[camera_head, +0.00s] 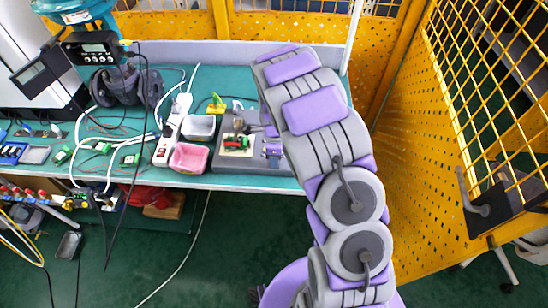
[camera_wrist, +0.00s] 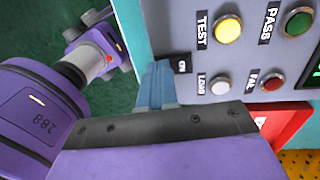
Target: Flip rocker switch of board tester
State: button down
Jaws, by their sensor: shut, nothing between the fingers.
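The board tester is a grey box (camera_head: 225,167) on the bench in the head view, left of my arm. Its grey panel (camera_wrist: 180,25) fills the upper right of the wrist view, with a yellow TEST button (camera_wrist: 228,29), a green PASS light (camera_wrist: 299,24), a white LOAD button (camera_wrist: 220,84) and a red FAIL light (camera_wrist: 272,82). A small ON label (camera_wrist: 181,65) sits at the panel's left side. My gripper (camera_wrist: 156,78) is shut and empty, its bluish fingertips beside that label. I cannot make out the rocker switch or tell whether the fingertips touch anything.
Cables spread farther left. A yellow mesh fence (camera_head: 425,170) stands close right of my arm.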

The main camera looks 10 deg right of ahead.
jog(key=shift+s+f, duration=0.1)
jog(key=shift+w, duration=0.2)
dwell(0.4)
jog(key=shift+w+d+r+p, duration=0.2)
jog(key=shift+w+d+p, duration=0.05)
jog(key=shift+w+p, duration=0.35)
jog(key=shift+r, duration=0.15)
